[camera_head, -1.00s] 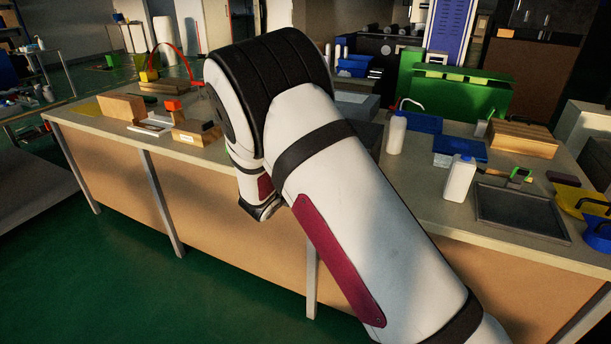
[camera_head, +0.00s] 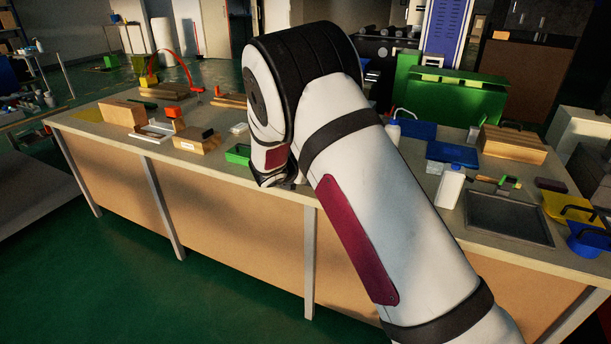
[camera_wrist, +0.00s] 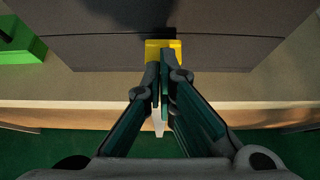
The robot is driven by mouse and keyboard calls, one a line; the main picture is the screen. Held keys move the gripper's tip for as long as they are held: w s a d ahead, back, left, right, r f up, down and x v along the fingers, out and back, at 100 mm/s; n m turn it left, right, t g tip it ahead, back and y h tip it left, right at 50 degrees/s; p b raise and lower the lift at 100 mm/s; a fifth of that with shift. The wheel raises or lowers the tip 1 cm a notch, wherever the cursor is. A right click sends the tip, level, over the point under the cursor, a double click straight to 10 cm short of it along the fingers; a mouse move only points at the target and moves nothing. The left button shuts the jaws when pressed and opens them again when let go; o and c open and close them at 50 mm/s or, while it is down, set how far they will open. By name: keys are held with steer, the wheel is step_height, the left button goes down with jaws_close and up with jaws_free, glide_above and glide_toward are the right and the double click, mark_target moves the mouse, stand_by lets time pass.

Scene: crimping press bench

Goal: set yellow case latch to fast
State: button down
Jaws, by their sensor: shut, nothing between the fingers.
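In the wrist view, a yellow latch (camera_wrist: 163,45) sits at the near edge of a dark grey case (camera_wrist: 95,52). A dark shadow falls on the case by the latch. My gripper (camera_wrist: 161,72) is shut and empty, with its fingertips close together at the near side of the latch. The fingertips overlap the latch's lower part in the picture, and I cannot tell whether they touch it. In the head view my arm hides the gripper, the latch and the case.
A green box (camera_wrist: 20,45) lies left of the case; it also shows in the head view (camera_head: 238,154). The bench's front edge (camera_wrist: 60,105) runs just below the case. A white bottle (camera_head: 451,187) and a grey tray (camera_head: 508,218) stand to the right.

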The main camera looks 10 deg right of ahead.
steer(key=shift+r, duration=0.1)
stand_by(0.3)
steer(key=shift+r+p, duration=0.5)
steer(key=shift+r, duration=0.25)
